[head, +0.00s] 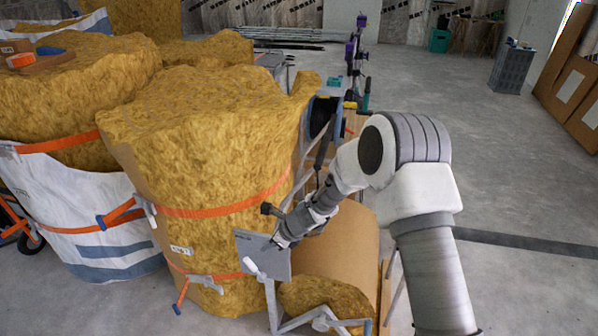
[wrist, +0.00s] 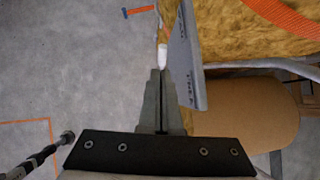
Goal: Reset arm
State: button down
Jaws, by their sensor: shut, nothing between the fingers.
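My arm reaches from the right of the head view down and left to the front of a large strapped roll of yellow insulation. My gripper (head: 274,244) is at a grey flat panel (head: 262,256), overlapping its face in the head view. In the wrist view my gripper (wrist: 158,72) has its two fingers together with nothing between them. The grey panel (wrist: 184,50) stands edge-on just right of the fingertips there. A white rounded end (wrist: 163,54) shows right by the fingertips. I cannot tell whether the fingers touch the panel or that end.
The insulation roll (head: 200,130) with orange straps stands left of my arm, with more rolls behind. A brown curved board (head: 340,250) and a bent metal frame (head: 290,325) are below my arm. Open concrete floor (head: 530,190) lies to the right; a grey crate (head: 511,68) stands farther back.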

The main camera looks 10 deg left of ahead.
jog(key=s+d+r+n+p, duration=0.15)
jog(key=d+r+n, duration=0.25)
jog(key=r, duration=0.5)
jog(key=s+d+r+n+t+h+p, duration=0.1)
jog(key=s+d+r+n, duration=0.2)
jog(key=r, duration=0.6)
jog(key=s+d+r+n+p, duration=0.1)
jog(key=d+r+n, duration=0.4)
jog(key=r, duration=0.4)
jog(key=s+d+r+n+t+h+p, duration=0.1)
jog(key=s+d+r+n+h+p, duration=0.1)
jog(key=s+d+r, duration=0.5)
jog(key=s+d+r+n+t+h+p, duration=0.1)
jog(key=s+d+r+n+h+p, duration=0.2)
jog(key=s+d, duration=1.1)
notch_tip(320, 180, up, 4)
jog(key=n, duration=0.4)
jog(key=shift+s+f+h, duration=0.15)
jog(key=shift+s+h, duration=0.1)
jog(key=shift+h, duration=0.15)
jog(key=shift+w, duration=0.1)
